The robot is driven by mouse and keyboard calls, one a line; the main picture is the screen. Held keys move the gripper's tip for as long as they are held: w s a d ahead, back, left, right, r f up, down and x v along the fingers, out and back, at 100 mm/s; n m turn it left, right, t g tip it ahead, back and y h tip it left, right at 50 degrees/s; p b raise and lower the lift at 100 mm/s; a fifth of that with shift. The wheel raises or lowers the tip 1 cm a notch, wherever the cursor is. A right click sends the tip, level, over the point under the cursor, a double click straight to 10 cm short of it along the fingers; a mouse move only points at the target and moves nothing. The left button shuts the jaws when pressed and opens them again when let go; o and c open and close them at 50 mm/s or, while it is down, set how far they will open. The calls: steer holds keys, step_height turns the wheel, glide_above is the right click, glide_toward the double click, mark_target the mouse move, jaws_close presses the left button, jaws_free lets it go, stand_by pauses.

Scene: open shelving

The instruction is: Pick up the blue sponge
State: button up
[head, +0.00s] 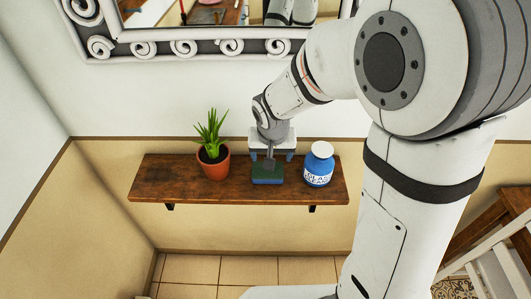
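The sponge (267,174) lies on the wooden shelf, in the middle. It looks green on top with a dark blue side edge. My gripper (270,156) hangs directly over it, pointing down, with its two blue-grey fingers spread apart near the sponge's left and right ends. The gripper looks open. I cannot tell whether the fingers touch the sponge or stay above or behind it. Part of the sponge's far side is hidden by the gripper.
A potted green plant (213,160) stands on the shelf (158,180) left of the sponge. A blue jar with a white lid (319,165) stands close on the right. A mirror with a scrolled frame (190,47) hangs above. A wooden stair rail is at the lower right.

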mark_target(269, 173)
steer(key=o, duration=0.3)
steer(key=shift+w+a+f, duration=0.2)
steer(key=shift+a+f, duration=0.15)
steer(key=shift+f, duration=0.25)
steer(key=shift+o, duration=1.3)
steer(key=shift+x, duration=0.9)
steer(key=shift+a+p+x, duration=0.2)
steer(key=shift+p+x, duration=0.5)
steer(key=shift+x, duration=2)
steer(key=shift+s, duration=0.1)
steer(key=shift+c, duration=0.4)
steer(key=c, duration=0.7)
